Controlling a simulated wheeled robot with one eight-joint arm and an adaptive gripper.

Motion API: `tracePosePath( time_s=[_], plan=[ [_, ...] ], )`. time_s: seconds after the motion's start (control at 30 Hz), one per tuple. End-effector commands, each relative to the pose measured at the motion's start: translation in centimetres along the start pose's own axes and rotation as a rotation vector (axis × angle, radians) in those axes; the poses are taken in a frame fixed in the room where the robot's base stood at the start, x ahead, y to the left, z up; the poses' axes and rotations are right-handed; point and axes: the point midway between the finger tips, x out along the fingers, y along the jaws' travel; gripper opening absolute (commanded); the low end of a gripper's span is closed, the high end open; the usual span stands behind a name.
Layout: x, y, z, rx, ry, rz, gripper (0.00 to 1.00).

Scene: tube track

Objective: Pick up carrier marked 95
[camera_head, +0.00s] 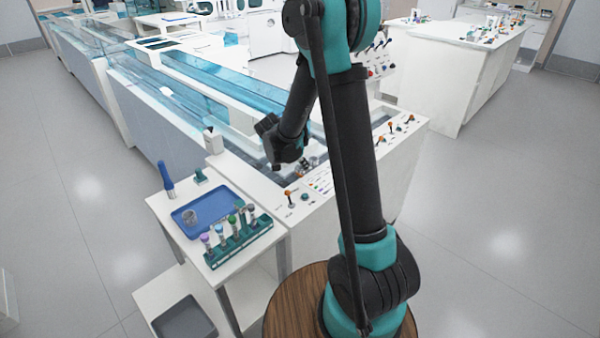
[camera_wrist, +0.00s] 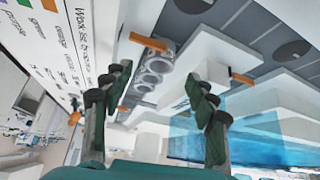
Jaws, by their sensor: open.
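My gripper (camera_wrist: 157,84) is open, its two dark green fingers apart with nothing held between them. In the wrist view, grey ring-shaped carriers (camera_wrist: 152,76) sit in a row in a channel beyond the fingertips, apart from them. No number can be read on any carrier, so I cannot tell which is marked 95. In the head view my gripper (camera_head: 277,147) hangs over the near end of the tube track, and small carriers (camera_head: 309,164) show just right of it, partly hidden by my arm.
A printed panel (camera_wrist: 72,45) and orange levers (camera_wrist: 148,42) border the channel. Clear-walled track (camera_head: 165,95) runs back left. Grey floor is free.

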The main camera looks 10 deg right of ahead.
Motion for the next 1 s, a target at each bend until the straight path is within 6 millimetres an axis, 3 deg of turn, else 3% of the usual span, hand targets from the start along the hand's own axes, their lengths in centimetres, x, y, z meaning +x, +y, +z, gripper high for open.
tracePosePath(
  time_s=[0.23,0.57,0.87,1.0],
  plan=[
    [3.0,0.1,0.0,0.001,0.0,-0.001,0.58],
    [3.3,0.1,0.1,0.0,0.0,-0.001,0.57],
    [3.3,0.1,0.1,0.0,0.0,-0.001,0.19],
    [3.3,0.1,0.1,0.0,0.0,-0.001,0.17]
  ],
)
